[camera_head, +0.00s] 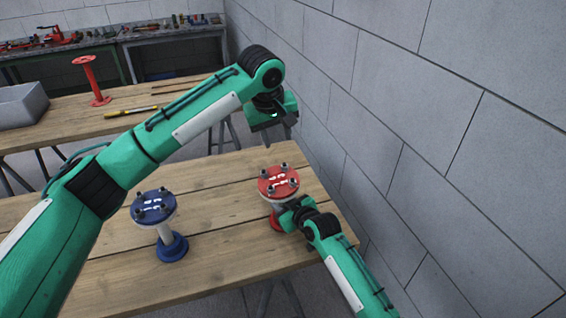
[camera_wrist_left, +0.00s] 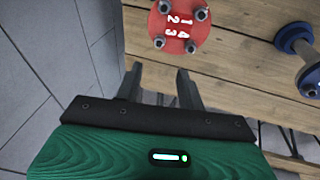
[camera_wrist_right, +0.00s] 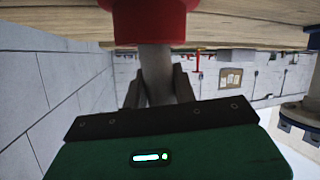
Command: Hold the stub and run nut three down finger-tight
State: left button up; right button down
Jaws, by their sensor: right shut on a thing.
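The red stub (camera_head: 279,181) stands on the wooden table, with a round red flange on top carrying several studs with nuts. The left wrist view shows its numbered face (camera_wrist_left: 178,27); nut three (camera_wrist_left: 159,42) sits on the stud nearest the digit 3. My right gripper (camera_head: 290,207) is shut on the stub's grey pipe (camera_wrist_right: 156,68), below the flange. My left gripper (camera_head: 280,134) is above and behind the stub, apart from it. Its fingers (camera_wrist_left: 160,86) are open with nothing between them. How far nut three is threaded cannot be told.
A blue stub (camera_head: 153,207) with similar studs stands left on the same table (camera_head: 215,262). A block wall (camera_head: 430,130) rises close on the right. A rear table holds a red stand (camera_head: 91,82), a yellow tool (camera_head: 130,111) and a grey bin (camera_head: 22,105).

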aim_at(284, 166)
pick_arm(q)
jog(key=f+m, duration=0.2)
jog(key=f, duration=0.1)
jog(key=w+d+f+m, duration=0.1)
jog(key=f+m, duration=0.1)
jog(key=f, duration=0.2)
jog(key=w+f+m+t, duration=0.1)
jog(key=f+m, duration=0.2)
jog(key=shift+w+d+f, duration=0.2)
jog(key=shift+d, duration=0.1)
dwell(0.4)
grip_shut()
